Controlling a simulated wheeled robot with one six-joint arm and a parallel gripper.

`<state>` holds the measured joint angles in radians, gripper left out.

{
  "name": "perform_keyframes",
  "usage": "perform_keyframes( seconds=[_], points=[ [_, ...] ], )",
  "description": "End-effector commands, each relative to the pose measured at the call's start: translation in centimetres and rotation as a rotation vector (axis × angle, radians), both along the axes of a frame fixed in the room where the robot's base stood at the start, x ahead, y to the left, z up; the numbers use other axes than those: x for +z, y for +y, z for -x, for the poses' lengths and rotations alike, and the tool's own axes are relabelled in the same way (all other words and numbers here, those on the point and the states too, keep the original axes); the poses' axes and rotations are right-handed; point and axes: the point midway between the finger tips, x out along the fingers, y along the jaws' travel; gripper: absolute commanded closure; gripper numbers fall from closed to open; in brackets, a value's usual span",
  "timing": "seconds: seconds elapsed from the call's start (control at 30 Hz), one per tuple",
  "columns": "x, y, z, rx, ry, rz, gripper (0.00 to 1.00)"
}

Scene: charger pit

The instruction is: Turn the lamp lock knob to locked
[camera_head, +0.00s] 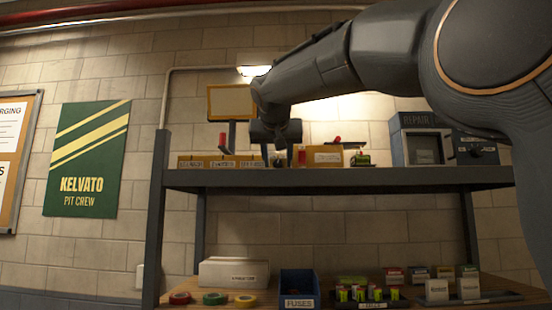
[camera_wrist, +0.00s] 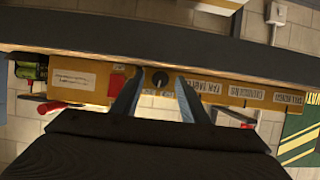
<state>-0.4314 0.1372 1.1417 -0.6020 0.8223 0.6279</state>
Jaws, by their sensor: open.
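A dark round knob (camera_wrist: 160,78) with a pale mark sits on the front of a yellow panel, seen upside down in the wrist view. No readable label by it names it as the lamp lock. My gripper (camera_wrist: 159,92) is open and empty, with one finger on each side of the knob in the picture; I cannot tell whether they touch it. In the head view my gripper (camera_head: 280,158) is in front of the upper shelf, between two yellow boxes, and mostly hides the knob.
The left yellow box (camera_head: 210,163) carries several labelled sections; the right one (camera_head: 320,157) has a white label. A green-and-black item (camera_head: 361,160) and a grey repair cabinet (camera_head: 404,140) stand farther right. The dark shelf edge (camera_head: 340,180) runs just below my gripper.

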Motion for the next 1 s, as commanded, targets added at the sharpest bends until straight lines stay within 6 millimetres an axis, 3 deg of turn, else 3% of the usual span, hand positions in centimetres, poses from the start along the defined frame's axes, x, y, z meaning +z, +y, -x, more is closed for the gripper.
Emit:
perform_keyframes(
  seconds=[0.07,0.3,0.83,0.87,0.97,1.0],
  points=[
    [-0.03,0.04,0.01,0.000,0.000,0.000,0.61],
    [-0.02,0.08,0.04,0.001,0.000,0.001,1.00],
    [-0.04,0.26,0.00,0.001,0.005,0.134,1.00],
    [-0.03,0.26,-0.01,0.001,0.005,0.134,0.77],
    [-0.03,0.25,0.00,0.001,0.005,0.134,0.60],
    [-0.03,0.25,0.00,0.001,0.005,0.133,0.60]
  ],
)
